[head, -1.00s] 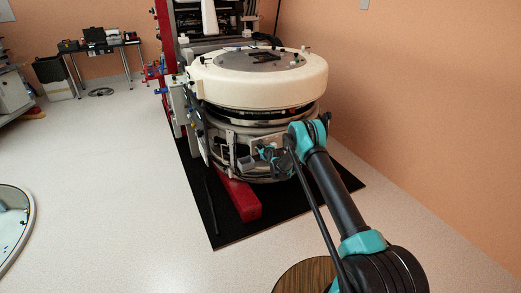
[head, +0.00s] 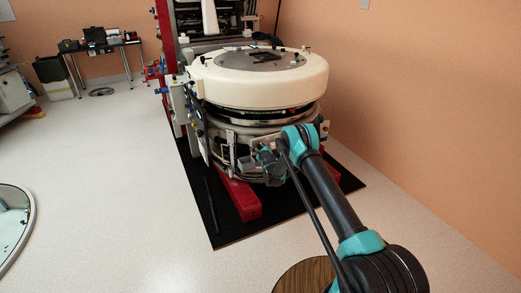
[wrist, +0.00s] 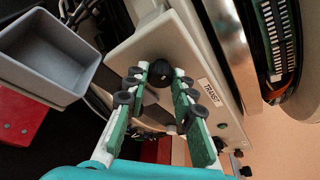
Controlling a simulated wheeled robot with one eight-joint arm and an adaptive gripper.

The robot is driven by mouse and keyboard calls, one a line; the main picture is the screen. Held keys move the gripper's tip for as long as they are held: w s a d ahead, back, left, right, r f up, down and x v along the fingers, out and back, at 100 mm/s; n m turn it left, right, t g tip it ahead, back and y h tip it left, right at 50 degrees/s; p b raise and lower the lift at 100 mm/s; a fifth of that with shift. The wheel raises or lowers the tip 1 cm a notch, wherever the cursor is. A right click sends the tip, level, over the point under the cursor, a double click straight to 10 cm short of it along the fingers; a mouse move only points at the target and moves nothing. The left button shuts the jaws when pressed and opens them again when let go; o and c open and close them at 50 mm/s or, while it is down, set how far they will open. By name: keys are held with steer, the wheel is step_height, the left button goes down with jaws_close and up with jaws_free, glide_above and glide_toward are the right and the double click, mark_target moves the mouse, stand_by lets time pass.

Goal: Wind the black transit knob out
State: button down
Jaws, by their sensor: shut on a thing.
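The black transit knob (wrist: 159,73) is a round knob on a pale plate (wrist: 160,35) in the wrist view, beside a white label (wrist: 209,91) reading TRANSIT. My gripper (wrist: 161,81) has its two green-padded fingers on either side of the knob, shut on it. The knob's stem is hidden behind its head. In the head view my gripper (head: 262,163) is at the lower front of the round gantry (head: 258,80), and the knob cannot be made out there.
A grey open bin (wrist: 48,52) is close to the left of the plate in the wrist view. The gantry has a cream cover and red feet (head: 242,201) on a black mat (head: 225,232). An orange wall (head: 430,110) stands at right. Open floor lies at left.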

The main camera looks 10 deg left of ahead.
steer(key=shift+n+t, duration=0.3)
stand_by(0.4)
steer(key=c, duration=1.3)
jaws_free()
steer(key=shift+o, duration=0.2)
steer(key=shift+s, duration=0.1)
steer(key=v, duration=1.2)
steer(key=shift+a+r, duration=0.1)
